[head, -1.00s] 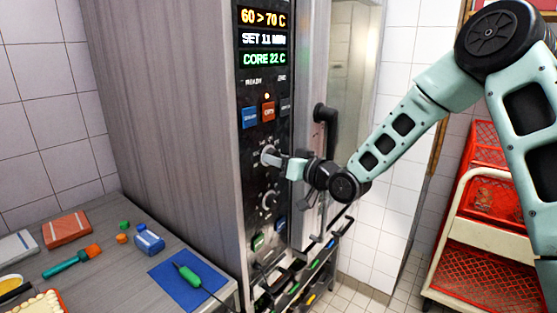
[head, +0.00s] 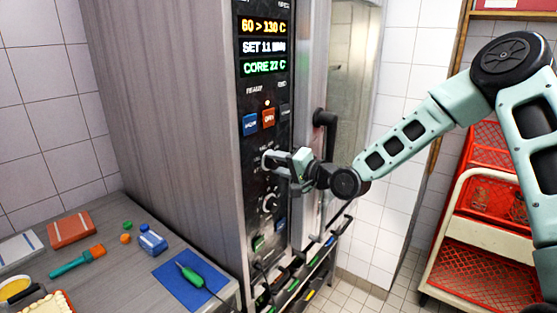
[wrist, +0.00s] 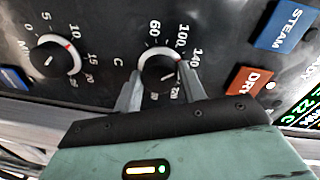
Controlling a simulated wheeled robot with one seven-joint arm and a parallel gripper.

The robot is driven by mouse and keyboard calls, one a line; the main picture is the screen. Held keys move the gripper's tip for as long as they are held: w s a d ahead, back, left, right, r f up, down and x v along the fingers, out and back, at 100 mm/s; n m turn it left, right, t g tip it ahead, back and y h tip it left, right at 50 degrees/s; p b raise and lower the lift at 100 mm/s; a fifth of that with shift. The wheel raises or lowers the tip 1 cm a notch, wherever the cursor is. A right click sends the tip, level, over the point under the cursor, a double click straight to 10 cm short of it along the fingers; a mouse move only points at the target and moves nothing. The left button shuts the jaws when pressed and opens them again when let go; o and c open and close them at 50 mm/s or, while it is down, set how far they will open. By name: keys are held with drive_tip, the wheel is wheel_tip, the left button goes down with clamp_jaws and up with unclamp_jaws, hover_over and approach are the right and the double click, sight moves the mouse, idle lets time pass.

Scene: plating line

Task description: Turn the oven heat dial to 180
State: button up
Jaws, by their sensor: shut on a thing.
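The oven heat dial (wrist: 158,64) is a dark knob with a pale ring, marked C, with 60, 100 and 140 readable around it. Its red mark is near the right finger, just past 140's side of the scale; the exact angle is hard to read. My gripper (wrist: 161,82) is shut on the dial, one finger on each side; it also shows at the panel in the head view (head: 284,160), hiding most of the dial there. The oven display (head: 263,28) reads 60 > 130 C on its top line.
The minutes dial (wrist: 55,58) sits beside the heat dial, below it in the head view (head: 269,203). A dark door handle (head: 325,130) stands right of the panel. A worktop with utensils is at left.

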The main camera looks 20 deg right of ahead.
drive_tip(key=m, duration=0.2)
drive_tip(key=m+p, duration=0.1)
drive_tip(key=m, duration=0.2)
drive_tip(key=shift+w+d+r+y, duration=0.1)
drive_tip(key=shift+w+r+y, duration=0.1)
drive_tip(key=shift+y, duration=0.1)
drive_tip(key=shift+m+g, duration=0.3)
drive_tip(key=shift+m, duration=1.9)
drive_tip(key=o, duration=1)
drive_tip(key=shift+f, duration=0.1)
drive_tip(key=shift+s, duration=0.1)
drive_tip(key=b+v, duration=0.5)
drive_tip(key=v, duration=1.2)
drive_tip(key=shift+d+f+b, duration=0.1)
drive_tip(key=shift+d+b, duration=0.15)
drive_tip(key=shift+b, duration=0.15)
